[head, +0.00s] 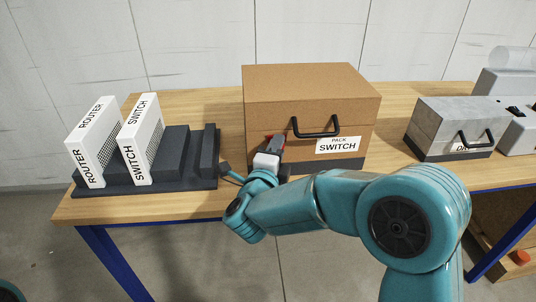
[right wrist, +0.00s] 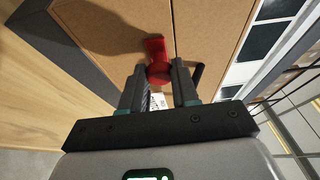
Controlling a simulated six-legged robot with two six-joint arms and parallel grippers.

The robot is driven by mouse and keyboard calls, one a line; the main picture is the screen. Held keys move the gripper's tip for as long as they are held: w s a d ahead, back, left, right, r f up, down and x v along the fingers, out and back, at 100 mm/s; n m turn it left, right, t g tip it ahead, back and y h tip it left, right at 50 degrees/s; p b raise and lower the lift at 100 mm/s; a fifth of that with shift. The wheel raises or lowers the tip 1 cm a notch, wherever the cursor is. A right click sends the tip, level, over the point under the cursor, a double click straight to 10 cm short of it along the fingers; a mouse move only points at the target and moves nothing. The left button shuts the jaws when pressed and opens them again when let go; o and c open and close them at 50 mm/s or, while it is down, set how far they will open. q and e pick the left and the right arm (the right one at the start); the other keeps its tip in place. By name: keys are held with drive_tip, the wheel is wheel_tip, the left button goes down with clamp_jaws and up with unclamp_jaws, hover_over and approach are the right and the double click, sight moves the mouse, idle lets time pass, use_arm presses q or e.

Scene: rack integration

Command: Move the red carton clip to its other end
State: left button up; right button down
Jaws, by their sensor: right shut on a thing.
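The brown carton (head: 310,85) stands on the table, with a black handle (head: 315,133) and a "PACK SWITCH" label on its front. The red carton clip (head: 279,142) shows as a small patch of red at the carton's front, left of the handle. My right gripper (head: 272,151) reaches it from the front and hides most of it. In the right wrist view the red clip (right wrist: 157,55) sits between the fingertips of my right gripper (right wrist: 160,72), which is shut on it, close against the carton face (right wrist: 215,25). My left gripper is out of view.
A dark rack (head: 195,181) with the white router (head: 91,140) and white switch (head: 140,138) stands left of the carton. A grey box (head: 455,120) with a black handle stands at the right. The wooden table (head: 130,208) is bare along its front left edge.

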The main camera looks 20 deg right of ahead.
drive_tip(key=c, duration=0.9)
unclamp_jaws()
drive_tip(key=shift+d, duration=0.2)
drive_tip(key=b+v, duration=0.2)
drive_tip(key=v, duration=1.4)
drive_tip(key=shift+s+a, duration=0.15)
